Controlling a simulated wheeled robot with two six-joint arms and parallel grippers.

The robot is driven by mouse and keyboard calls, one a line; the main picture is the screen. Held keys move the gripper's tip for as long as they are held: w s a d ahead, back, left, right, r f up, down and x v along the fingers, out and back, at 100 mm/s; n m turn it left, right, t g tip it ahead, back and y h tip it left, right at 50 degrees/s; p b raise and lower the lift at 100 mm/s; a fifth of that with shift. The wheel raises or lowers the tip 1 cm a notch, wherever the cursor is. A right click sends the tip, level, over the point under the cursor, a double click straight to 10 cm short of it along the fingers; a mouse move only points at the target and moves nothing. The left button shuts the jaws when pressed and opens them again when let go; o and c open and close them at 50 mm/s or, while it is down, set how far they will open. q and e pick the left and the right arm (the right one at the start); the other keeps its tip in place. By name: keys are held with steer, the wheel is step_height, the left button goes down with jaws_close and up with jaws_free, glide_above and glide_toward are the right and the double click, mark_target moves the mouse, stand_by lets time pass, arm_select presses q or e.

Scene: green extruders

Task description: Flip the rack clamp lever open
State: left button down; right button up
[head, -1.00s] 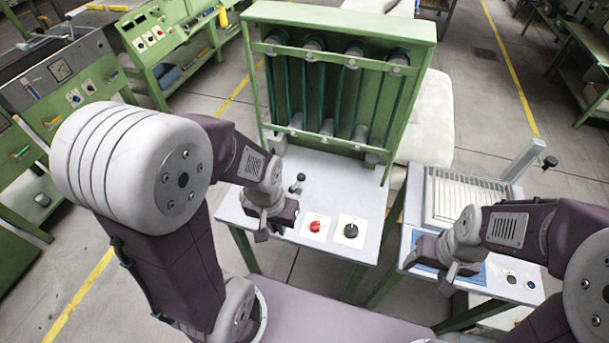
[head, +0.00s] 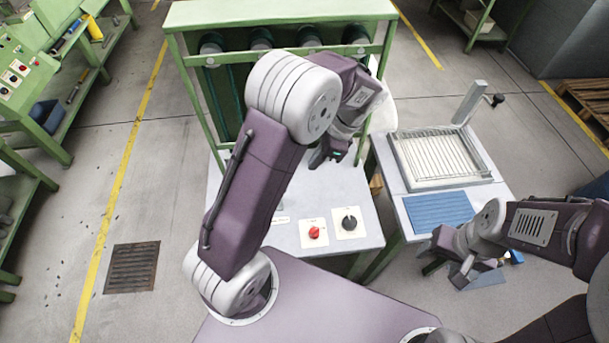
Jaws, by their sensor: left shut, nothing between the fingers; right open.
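The green tube rack (head: 275,16) stands on the white table (head: 352,205) ahead of me. The small black-knobbed lever on that table is hidden behind my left arm. Another black-knobbed lever (head: 495,100) sticks out from a grey upright post (head: 468,102) beside the gridded tray (head: 400,160) on the right table. I cannot tell which lever is the rack clamp. My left gripper (head: 328,158) is shut and empty, at the right side of the rack's lower front. My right gripper (head: 448,274) is open and empty in front of the right table.
A red button (head: 314,233) and a black knob (head: 349,223) sit on the white table's front. A blue mat (head: 440,211) lies in front of the gridded tray. Green benches stand at the left. The floor (head: 130,190) between is clear, with a grate.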

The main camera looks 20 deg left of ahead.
arm_select(q)
steer(key=s+x, duration=0.1)
steer(key=x, duration=1.1)
steer(key=shift+s+a+m+y+p, duration=0.25)
steer(key=shift+s+m+y+p, duration=0.05)
steer(key=shift+m+p, duration=0.1)
arm_select(e)
steer(key=shift+s+d+r, duration=0.15)
steer(key=shift+d+r, duration=0.1)
steer(key=shift+d, duration=0.1)
arm_select(q)
steer(key=shift+r, duration=0.15)
